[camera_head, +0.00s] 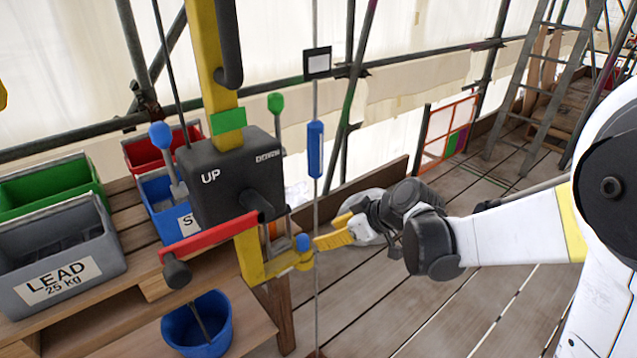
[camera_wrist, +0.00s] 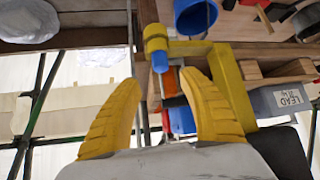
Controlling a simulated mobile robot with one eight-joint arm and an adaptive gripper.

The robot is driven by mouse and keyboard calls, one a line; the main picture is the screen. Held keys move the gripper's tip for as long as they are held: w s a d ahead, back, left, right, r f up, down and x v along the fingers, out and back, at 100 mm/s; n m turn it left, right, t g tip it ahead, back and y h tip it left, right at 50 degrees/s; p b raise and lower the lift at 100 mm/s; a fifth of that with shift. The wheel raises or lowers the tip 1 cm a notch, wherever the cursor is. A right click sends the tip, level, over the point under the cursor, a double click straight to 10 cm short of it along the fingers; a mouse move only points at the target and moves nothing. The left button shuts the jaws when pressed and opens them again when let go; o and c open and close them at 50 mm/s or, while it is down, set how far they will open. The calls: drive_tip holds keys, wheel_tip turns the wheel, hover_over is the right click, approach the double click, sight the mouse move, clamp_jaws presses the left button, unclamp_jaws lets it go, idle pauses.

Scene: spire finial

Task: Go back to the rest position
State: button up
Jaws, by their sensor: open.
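My gripper (camera_head: 328,232) reaches in from the right in the head view, its yellow fingers pointing left at the yellow winch frame (camera_head: 258,262). In the wrist view the fingers (camera_wrist: 160,85) are spread with nothing held between them. A yellow fitting with a blue tip (camera_head: 302,243) on the frame sits just off the fingertips. It also shows in the wrist view, its blue tip (camera_wrist: 160,60) in front of the gap between the fingers. I cannot tell whether a finger touches it.
A dark box marked UP (camera_head: 230,180) with a red crank arm (camera_head: 208,238) stands left of my gripper. A thin vertical cable carries a blue cylinder (camera_head: 315,148). A grey LEAD bin (camera_head: 60,262) and a blue bucket (camera_head: 197,325) are left. Plank floor right of the bench is open.

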drive_tip(key=s+d+r+m+h, duration=0.2)
drive_tip(key=s+d+m, duration=0.1)
drive_tip(key=s, duration=0.4)
drive_tip(key=s+d+r+m+h, duration=0.2)
drive_tip(key=s+d+m, duration=0.1)
drive_tip(key=s, duration=0.4)
drive_tip(key=s+d+r+m+t+h, duration=0.1)
drive_tip(key=s+d+r+m+h, duration=0.1)
drive_tip(key=s+d, duration=0.3)
drive_tip(key=shift+s+d+r+m+h, duration=0.35)
drive_tip(key=shift+s+m, duration=0.55)
drive_tip(key=shift+s, duration=0.35)
